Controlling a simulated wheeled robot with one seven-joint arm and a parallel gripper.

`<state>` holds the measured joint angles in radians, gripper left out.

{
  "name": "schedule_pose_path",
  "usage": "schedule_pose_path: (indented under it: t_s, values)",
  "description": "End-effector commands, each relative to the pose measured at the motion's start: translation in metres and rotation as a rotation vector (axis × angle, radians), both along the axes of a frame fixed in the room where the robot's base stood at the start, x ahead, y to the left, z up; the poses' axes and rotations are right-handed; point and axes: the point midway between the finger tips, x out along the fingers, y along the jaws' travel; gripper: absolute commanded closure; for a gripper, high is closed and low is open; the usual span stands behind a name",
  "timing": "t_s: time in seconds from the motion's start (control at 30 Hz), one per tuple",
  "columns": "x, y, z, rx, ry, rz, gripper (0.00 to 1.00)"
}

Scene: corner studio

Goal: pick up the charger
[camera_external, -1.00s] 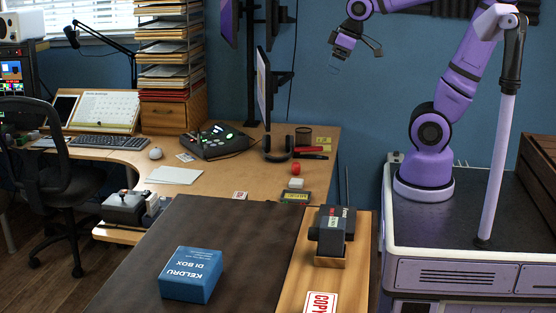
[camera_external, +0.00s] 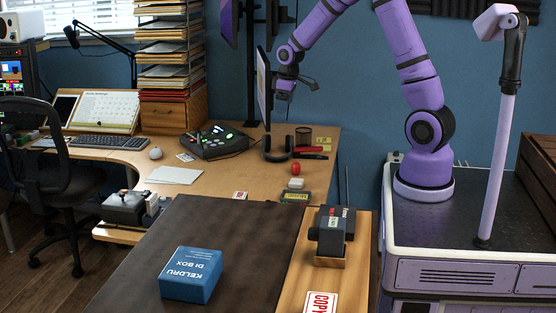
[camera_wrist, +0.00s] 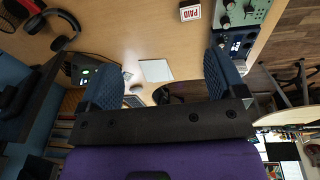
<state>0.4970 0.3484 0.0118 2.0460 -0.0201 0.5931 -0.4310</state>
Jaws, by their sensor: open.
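A small white block (camera_external: 296,183) that may be the charger lies on the wooden desk, just in front of a small red object (camera_external: 295,168). I cannot tell for certain that it is the charger. I cannot make it out in the wrist view. My gripper (camera_external: 285,95) is high above the back of the desk, beside the monitor, well away from the white block. In the wrist view my gripper (camera_wrist: 163,82) has its two blue fingers wide apart with nothing between them.
Headphones (camera_external: 277,152), a dark cup (camera_external: 303,135) and a control console (camera_external: 213,142) sit around the desk's back. The monitor (camera_external: 264,85) stands close to my gripper. A blue box (camera_external: 190,275) and a dark device (camera_external: 332,232) are in front. The wrist view shows a PAID card (camera_wrist: 190,12).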

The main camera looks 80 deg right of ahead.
Motion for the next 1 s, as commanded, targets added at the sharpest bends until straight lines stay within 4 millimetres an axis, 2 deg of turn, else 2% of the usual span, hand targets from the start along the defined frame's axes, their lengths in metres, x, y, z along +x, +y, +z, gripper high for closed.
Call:
schedule_pose_path:
  t_s: [0.03,0.3,0.5,0.6,0.7,1.0]
  values:
    - [0.002,-0.015,-0.02,0.008,0.017,-0.007,0.11]
    - [0.004,-0.083,-0.117,0.034,0.075,-0.015,0.11]
    - [-0.008,-0.125,-0.192,0.059,0.109,-0.019,0.11]
    - [-0.016,-0.139,-0.222,0.07,0.121,-0.02,0.11]
    - [-0.022,-0.148,-0.242,0.076,0.129,-0.02,0.11]
    - [-0.027,-0.153,-0.278,0.082,0.134,-0.02,0.11]
